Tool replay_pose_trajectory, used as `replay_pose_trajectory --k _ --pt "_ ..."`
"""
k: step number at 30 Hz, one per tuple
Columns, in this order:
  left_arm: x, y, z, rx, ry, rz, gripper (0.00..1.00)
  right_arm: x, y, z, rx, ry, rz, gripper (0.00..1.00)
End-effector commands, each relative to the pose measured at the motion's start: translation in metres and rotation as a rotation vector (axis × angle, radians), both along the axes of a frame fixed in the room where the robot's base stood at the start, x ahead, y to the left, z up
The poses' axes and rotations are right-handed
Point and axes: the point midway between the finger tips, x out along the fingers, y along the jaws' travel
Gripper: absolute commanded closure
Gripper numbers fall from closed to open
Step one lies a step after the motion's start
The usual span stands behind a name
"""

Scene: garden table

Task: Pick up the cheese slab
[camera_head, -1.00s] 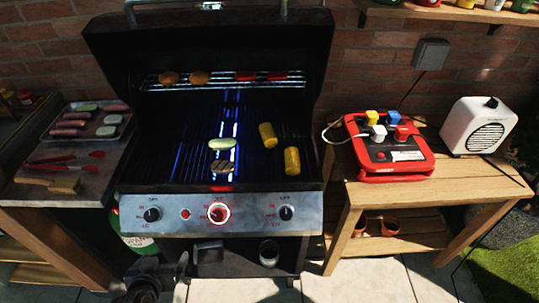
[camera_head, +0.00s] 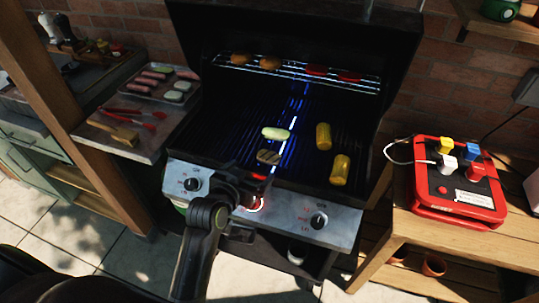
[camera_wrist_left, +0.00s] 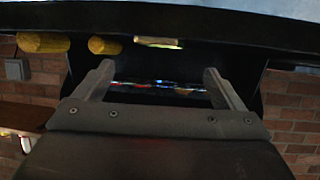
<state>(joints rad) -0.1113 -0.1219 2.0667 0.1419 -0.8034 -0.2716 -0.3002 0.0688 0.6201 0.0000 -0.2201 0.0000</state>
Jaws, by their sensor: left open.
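On the grill grate (camera_head: 225,130) lie a pale green-white oval piece (camera_head: 275,133) and, just in front of it, a brown slab with dark stripes (camera_head: 268,157). The striped slab looks most like the cheese slab, but I cannot be sure. My left gripper (camera_head: 252,186) is over the grill's front edge, close in front of the striped slab and apart from it. In the left wrist view my left gripper (camera_wrist_left: 158,70) is open with nothing between its fingers. A pale piece (camera_wrist_left: 158,43) shows beyond the fingertips there. My right gripper is out of view.
Two yellow corn pieces (camera_head: 323,136) lie right of the slab. The open lid and a wire rack (camera_head: 300,70) stand behind. A tray (camera_head: 150,95) with sausages and pale slices is left; a red box (camera_head: 450,205) is on the right table.

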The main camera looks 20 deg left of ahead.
Motion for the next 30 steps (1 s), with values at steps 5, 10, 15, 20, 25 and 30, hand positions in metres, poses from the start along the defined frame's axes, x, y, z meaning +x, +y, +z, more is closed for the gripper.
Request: replay_pose_trajectory --k 5,10,15,20,25,30 --pt "0.025 -0.003 -0.009 0.002 0.001 -0.001 0.09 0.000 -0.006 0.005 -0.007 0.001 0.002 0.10" --pt "0.039 -0.005 -0.016 0.002 0.000 -0.001 0.09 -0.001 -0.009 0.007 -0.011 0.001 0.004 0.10" --pt "0.044 -0.006 -0.018 0.001 0.000 0.000 0.09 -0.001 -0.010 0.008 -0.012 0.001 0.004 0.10" --pt "0.057 -0.010 -0.023 0.001 0.001 0.000 0.09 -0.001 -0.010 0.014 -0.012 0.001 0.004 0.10" --pt "0.075 -0.014 -0.032 0.002 0.001 -0.001 0.09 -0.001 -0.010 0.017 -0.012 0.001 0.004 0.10" --pt "0.086 -0.016 -0.037 0.000 0.000 0.001 0.09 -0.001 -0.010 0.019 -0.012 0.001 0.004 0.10"
